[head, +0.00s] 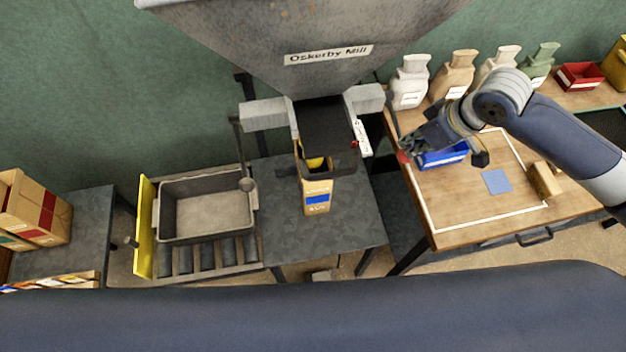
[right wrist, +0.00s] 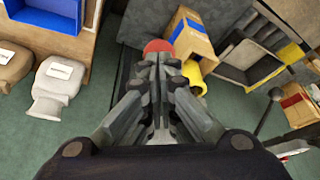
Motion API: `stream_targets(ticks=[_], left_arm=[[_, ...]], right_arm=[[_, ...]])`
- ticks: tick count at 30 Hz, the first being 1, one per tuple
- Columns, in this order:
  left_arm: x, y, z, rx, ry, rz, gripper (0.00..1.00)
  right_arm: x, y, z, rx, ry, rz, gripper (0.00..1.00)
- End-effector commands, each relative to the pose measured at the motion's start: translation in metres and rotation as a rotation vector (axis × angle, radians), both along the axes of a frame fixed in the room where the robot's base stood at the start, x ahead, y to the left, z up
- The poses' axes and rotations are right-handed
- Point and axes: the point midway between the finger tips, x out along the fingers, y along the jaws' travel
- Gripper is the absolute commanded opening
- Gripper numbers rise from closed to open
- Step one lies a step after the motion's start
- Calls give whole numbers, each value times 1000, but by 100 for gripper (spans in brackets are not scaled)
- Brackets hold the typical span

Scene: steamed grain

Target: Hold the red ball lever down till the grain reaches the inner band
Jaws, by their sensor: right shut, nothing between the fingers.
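A grey hopper labelled Oskerby Mill (head: 325,55) stands over a brown paper bag (head: 318,205) with a blue label, on a dark stand. Something yellow shows in the bag's mouth; I cannot tell whether it is grain or a band. The red ball (head: 402,157) of the lever is to the right of the stand. My right gripper (head: 407,149) is shut and empty, its fingertips at the ball. In the right wrist view the red ball (right wrist: 158,46) shows just beyond the closed fingertips (right wrist: 158,60); contact is unclear. My left gripper is out of view.
A wooden table (head: 470,225) on the right holds a blue bin (head: 443,157), a blue square (head: 496,181) and several sacks behind. A grey tub (head: 205,235) sits on rollers at left, beside a yellow panel (head: 144,230). Cardboard boxes (head: 35,210) stand far left.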

Motion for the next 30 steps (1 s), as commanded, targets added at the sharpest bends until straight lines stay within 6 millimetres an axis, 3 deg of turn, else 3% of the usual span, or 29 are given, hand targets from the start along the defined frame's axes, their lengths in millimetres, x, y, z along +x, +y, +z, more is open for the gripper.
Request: stream_targets(ticks=[7,30], left_arm=[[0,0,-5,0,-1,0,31],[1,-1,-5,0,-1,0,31]], right_arm=[[-1,0,-18,0,5,0,0],[-1,0,-18,0,3,1,0]])
